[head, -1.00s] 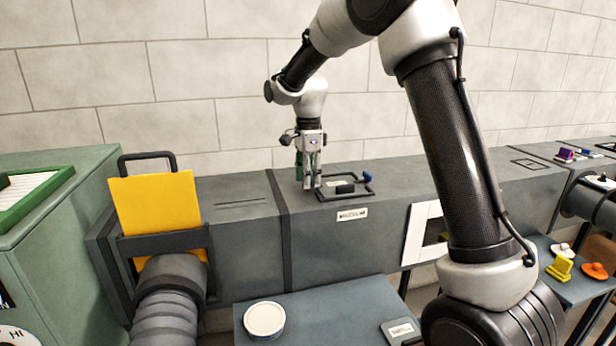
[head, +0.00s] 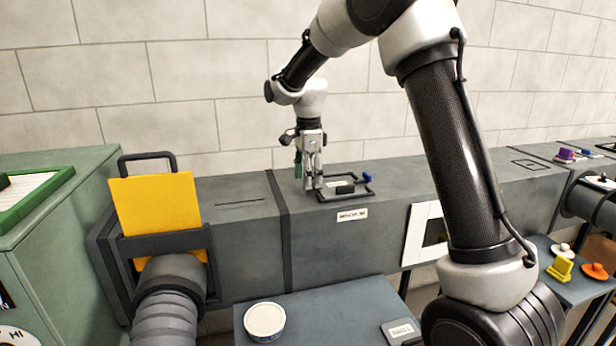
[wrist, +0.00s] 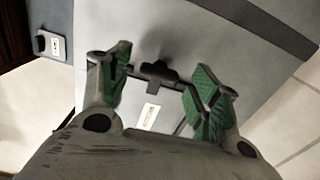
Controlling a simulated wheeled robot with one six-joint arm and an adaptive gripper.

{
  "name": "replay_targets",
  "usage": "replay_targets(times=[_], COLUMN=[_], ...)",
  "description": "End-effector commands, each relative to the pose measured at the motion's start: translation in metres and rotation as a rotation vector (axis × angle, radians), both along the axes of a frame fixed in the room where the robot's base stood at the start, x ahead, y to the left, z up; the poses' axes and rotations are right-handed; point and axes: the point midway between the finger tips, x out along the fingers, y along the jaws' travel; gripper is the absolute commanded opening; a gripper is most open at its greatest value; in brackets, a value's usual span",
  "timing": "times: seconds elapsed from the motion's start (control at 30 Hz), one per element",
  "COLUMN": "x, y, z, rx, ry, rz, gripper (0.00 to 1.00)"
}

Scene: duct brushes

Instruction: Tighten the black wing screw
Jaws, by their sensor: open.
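The black wing screw (wrist: 158,73) shows in the wrist view between my spread fingers, at the edge of a pale panel. My gripper (wrist: 163,84) is open, with a green-padded finger on either side of the screw and a visible gap to each. In the head view my gripper (head: 313,184) points down at the left end of a dark frame (head: 345,197) on top of the grey duct (head: 240,225). The black wing screw cannot be made out there. I cannot tell how far the fingertips are above the duct.
A yellow plate (head: 155,215) rises from a slot at left. A table (head: 330,310) with a round white lid (head: 265,320) stands in front.

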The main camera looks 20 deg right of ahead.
Motion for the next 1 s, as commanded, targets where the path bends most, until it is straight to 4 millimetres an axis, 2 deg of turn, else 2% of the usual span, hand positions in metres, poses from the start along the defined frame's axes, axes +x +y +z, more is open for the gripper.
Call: replay_targets(times=[0.17,0.4,0.6,0.77,1.0], x=[0.001,0.001,0.001,0.000,0.000], y=[0.000,0.000,0.000,0.000,0.000], z=[0.020,0.074,0.108,0.119,0.120], rx=[0.001,0.001,0.001,0.000,0.000], ry=[-0.004,-0.005,-0.004,-0.003,-0.001], rz=[0.000,0.000,0.000,0.000,0.000], gripper=[0.62,0.62,0.62,0.62,0.62])
